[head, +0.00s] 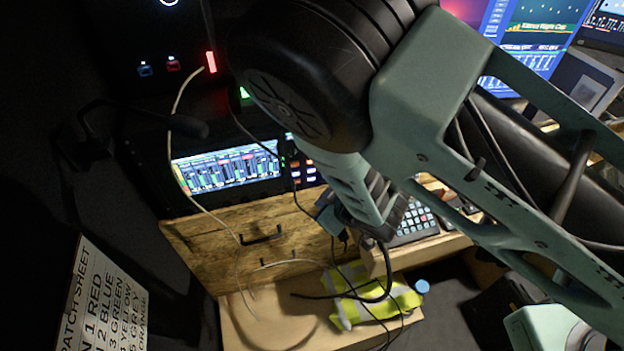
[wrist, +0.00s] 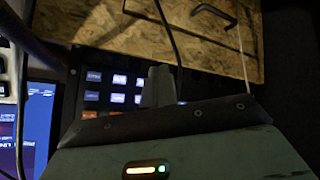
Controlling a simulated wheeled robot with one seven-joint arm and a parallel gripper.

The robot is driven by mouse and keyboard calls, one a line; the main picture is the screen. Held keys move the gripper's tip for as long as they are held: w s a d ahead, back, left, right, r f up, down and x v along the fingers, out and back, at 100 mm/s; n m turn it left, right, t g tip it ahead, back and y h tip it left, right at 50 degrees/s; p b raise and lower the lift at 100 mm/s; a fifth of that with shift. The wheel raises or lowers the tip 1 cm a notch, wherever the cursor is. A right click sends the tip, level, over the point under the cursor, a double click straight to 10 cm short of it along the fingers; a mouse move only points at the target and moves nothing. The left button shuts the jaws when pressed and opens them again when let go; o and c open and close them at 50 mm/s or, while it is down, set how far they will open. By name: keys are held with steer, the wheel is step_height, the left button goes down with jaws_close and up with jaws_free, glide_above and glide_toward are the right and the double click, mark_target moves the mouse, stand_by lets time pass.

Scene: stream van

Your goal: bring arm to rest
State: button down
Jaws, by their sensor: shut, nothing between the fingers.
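My arm crosses the head view from the right, with a large black joint at the top middle and pale green links. My gripper (wrist: 158,84) shows in the wrist view with its grey fingers together and nothing between them. Behind the fingers are the lit keys of a dark panel (wrist: 108,98). I cannot tell whether the fingers touch it. In the head view the arm hides part of the desk and I cannot make out the fingertips clearly.
A wooden drawer unit (head: 215,252) stands below a lit mixer screen (head: 226,168). A thin pale cable (head: 213,215) and dark cables hang in front. A yellow vest (head: 352,305) lies on a low wooden surface. A patch sheet (head: 105,305) is at lower left. Monitors (head: 535,35) stand upper right.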

steer(key=shift+s+d, duration=0.1)
steer(key=shift+s, duration=0.4)
steer(key=s+d+r+m+g+h+b, duration=0.1)
steer(key=s+d+r+g+h+b, duration=0.1)
steer(key=s+r, duration=0.6)
steer(key=s+d+r+m+g+h+b, duration=0.2)
steer(key=s+d+r+g+b, duration=0.3)
steer(key=s, duration=0.8)
steer(key=d+r, duration=0.3)
steer(key=r, duration=0.1)
steer(key=shift+s+d+r+g+h+b, duration=0.2)
steer(key=shift+d+g+h+b, duration=0.1)
steer(key=shift+d+g, duration=0.1)
